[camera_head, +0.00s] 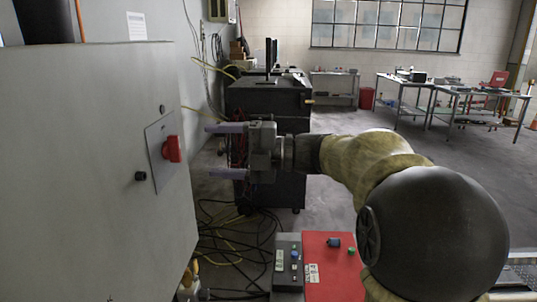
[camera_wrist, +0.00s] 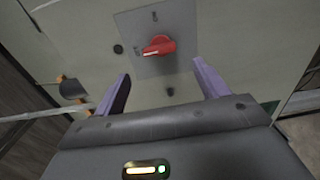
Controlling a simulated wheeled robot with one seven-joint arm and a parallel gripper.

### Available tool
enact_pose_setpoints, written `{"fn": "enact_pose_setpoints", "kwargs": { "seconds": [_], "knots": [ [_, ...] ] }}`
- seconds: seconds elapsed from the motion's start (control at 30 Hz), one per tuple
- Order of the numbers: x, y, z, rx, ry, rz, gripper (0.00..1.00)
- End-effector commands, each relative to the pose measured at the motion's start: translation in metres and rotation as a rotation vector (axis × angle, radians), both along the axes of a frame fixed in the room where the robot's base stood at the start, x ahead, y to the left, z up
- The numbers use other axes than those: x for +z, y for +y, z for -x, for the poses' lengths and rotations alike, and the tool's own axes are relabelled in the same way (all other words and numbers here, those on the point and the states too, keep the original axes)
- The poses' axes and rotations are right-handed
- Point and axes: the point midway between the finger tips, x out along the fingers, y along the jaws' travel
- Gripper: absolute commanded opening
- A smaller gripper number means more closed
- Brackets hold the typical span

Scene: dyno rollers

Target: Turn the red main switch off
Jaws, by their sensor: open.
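The red main switch (camera_head: 172,149) is a rotary knob on a grey square plate (camera_head: 158,160) on the face of a pale cabinet at the left of the head view. My gripper (camera_head: 222,152) is open and empty, to the right of the switch in the head view, fingers pointing at the cabinet. In the wrist view its two purple fingers (camera_wrist: 160,82) stand apart below the knob, not touching it.
The pale cabinet (camera_head: 80,200) fills the left. A control box with buttons (camera_head: 288,262) and a red panel (camera_head: 333,270) stand low in front. Loose cables (camera_head: 225,235) lie on the floor. A dark cabinet (camera_head: 268,105) stands behind my gripper. Workbenches (camera_head: 400,90) are far right.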

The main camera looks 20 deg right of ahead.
Motion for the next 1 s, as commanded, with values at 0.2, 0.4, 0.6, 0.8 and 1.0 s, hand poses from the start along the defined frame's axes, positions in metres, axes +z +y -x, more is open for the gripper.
{"fn": "enact_pose_setpoints", "kwargs": {
  "seconds": [0.2, 0.4, 0.6, 0.8, 1.0],
  "knots": [
    [-0.001, -0.043, 0.015, -0.004, 0.0, 0.0, 0.73],
    [-0.001, -0.076, 0.027, -0.002, 0.002, 0.0, 0.73],
    [-0.001, -0.09, 0.033, 0.0, 0.001, 0.001, 0.73],
    [0.0, -0.09, 0.033, 0.001, 0.001, 0.001, 0.73],
    [-0.001, -0.088, 0.027, -0.026, 0.008, -0.017, 0.73]
  ]
}}
